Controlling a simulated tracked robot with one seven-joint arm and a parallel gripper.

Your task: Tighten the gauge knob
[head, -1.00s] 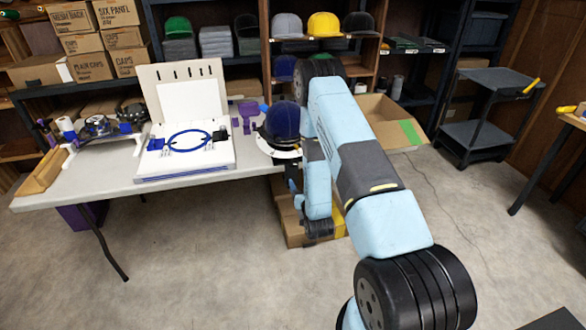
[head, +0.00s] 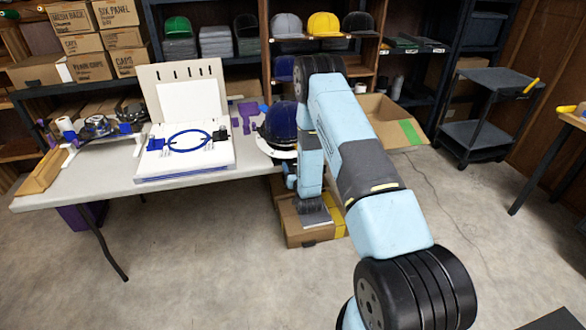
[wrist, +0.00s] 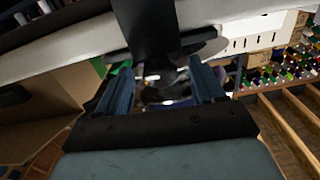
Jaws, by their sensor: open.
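My gripper (wrist: 163,84) shows in the wrist view with its two blue fingers apart. A dark, shiny part (wrist: 165,78) shows beyond and between the fingertips; I cannot tell whether it is the gauge knob or whether a finger touches it. In the head view a navy cap (head: 279,123) sits on a white-rimmed holder (head: 277,148) at the table's right end, just left of my arm. My wrist hangs low beside this end, and my fingers are mostly hidden there. I cannot make out the gauge knob in the head view.
The folding table (head: 100,188) carries a white case (head: 185,163) with a blue hoop (head: 188,140). Cardboard boxes (head: 304,233) stand on the floor below my wrist. An open box (head: 385,115) and a dark cart (head: 478,130) are behind to the right. The front floor is clear.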

